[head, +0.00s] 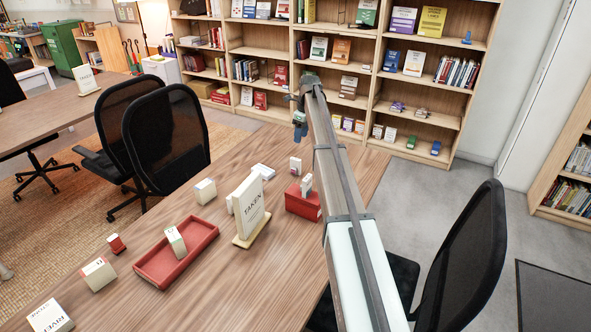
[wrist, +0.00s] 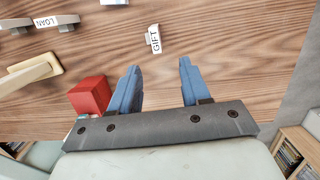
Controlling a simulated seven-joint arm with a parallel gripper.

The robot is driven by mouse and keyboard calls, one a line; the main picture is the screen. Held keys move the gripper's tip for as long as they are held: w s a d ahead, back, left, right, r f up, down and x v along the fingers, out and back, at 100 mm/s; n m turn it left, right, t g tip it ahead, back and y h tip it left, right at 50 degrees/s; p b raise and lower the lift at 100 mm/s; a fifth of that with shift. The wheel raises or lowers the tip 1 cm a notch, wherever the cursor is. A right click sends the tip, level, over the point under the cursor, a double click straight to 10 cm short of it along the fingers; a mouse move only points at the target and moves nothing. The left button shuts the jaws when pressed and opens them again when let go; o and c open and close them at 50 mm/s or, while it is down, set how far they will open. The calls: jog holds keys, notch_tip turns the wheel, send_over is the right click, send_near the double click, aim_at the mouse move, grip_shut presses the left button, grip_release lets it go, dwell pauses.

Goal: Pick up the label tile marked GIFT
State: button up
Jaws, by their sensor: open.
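The GIFT tile (wrist: 154,39) is a small white tile with dark lettering, near the top middle of the wrist view, over the wooden table. My gripper (wrist: 159,68) is open, its two blue fingers apart and empty. The tile lies beyond the fingertips, between their lines, not touching them. In the head view my gripper (head: 300,120) shows at the far end of my arm, partly hidden. A small pale tile (head: 295,165) near the table's far edge may be the GIFT tile; its lettering is unreadable there.
A red box (wrist: 90,97) is beside the left finger; it also shows in the head view (head: 303,205). A LOAN tile (wrist: 57,21) is at the upper left.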

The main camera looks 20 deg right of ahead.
aim_at(296, 159)
jog(key=f, duration=0.7)
jog(key=shift+w+a+f, duration=0.1)
jog(key=shift+w+a, duration=0.25)
jog(key=shift+a, duration=0.05)
jog(key=shift+a+f, duration=0.2)
jog(key=shift+f, duration=0.7)
jog(key=shift+a+f, duration=0.2)
jog(key=shift+f, duration=0.65)
jog(key=shift+a+f, duration=0.2)
jog(key=shift+f, duration=0.7)
jog(key=shift+c, duration=0.2)
grip_shut()
